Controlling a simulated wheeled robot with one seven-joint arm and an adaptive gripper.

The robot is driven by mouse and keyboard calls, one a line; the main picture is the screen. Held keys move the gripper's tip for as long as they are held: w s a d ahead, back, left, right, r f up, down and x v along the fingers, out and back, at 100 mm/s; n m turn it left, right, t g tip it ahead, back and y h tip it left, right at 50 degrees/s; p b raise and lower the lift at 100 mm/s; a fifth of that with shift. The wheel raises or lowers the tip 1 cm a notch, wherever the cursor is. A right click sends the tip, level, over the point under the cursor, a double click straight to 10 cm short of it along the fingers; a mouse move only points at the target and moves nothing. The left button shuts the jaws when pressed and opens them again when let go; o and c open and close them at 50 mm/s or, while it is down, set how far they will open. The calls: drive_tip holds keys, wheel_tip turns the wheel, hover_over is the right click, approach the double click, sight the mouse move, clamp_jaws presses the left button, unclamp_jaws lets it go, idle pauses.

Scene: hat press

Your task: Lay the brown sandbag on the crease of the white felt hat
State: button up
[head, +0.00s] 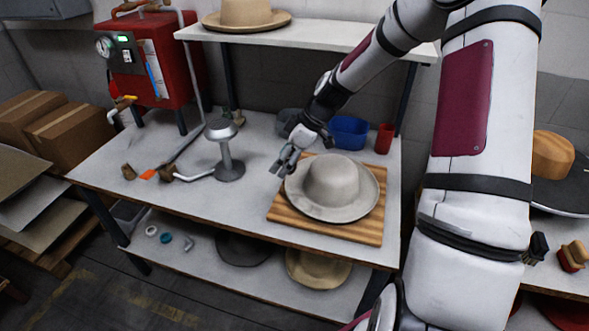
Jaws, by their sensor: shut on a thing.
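The white felt hat (332,182), pale grey-white in this light, sits brim down on a striped wooden board (350,230) at the right of the workbench. The crease in its crown is too small to make out. My gripper (281,167) is at the left rear edge of the hat's brim, pointing down and left. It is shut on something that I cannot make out. Whether it touches the brim is unclear. I cannot pick out the brown sandbag with certainty; small brown lumps (128,172) lie at the bench's left.
A metal stand (226,150) with a domed top stands left of my gripper. A blue bin (348,132) and a red cup (384,138) are behind the hat. A red machine (150,60) is at the back left. A white shelf (300,36) overhangs the bench's rear.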

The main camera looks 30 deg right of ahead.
drive_tip(key=n+b, duration=0.1)
drive_tip(key=s+d+f+n+g+b, duration=0.1)
drive_tip(key=n, duration=0.1)
drive_tip(key=d+f+n+g+y+b, duration=0.1)
drive_tip(key=n, duration=0.1)
drive_tip(key=shift+s+d+f+b, duration=0.1)
drive_tip(key=shift+s+d+b, duration=0.15)
drive_tip(key=shift+s+b, duration=0.05)
drive_tip(key=s+n+g+b, duration=0.2)
drive_tip(key=n, duration=0.1)
drive_tip(key=b, duration=0.6)
hover_over(296, 205)
drive_tip(key=d, duration=0.1)
drive_tip(key=shift+w+d+f, duration=0.1)
drive_tip(key=shift+f, duration=1.9)
drive_tip(key=shift+w+d+f, duration=0.1)
drive_tip(key=shift+f, duration=3.65)
drive_tip(key=shift+s+f, duration=0.1)
drive_tip(key=shift+f, duration=0.1)
drive_tip(key=shift+s+f, duration=0.1)
drive_tip(key=shift+f, duration=0.1)
drive_tip(key=shift+c, duration=0.5)
drive_tip(key=o, duration=1.5)
drive_tip(key=shift+c, duration=0.2)
drive_tip(key=shift+o, duration=0.2)
drive_tip(key=shift+a+r, duration=0.1)
drive_tip(key=shift+r, duration=0.05)
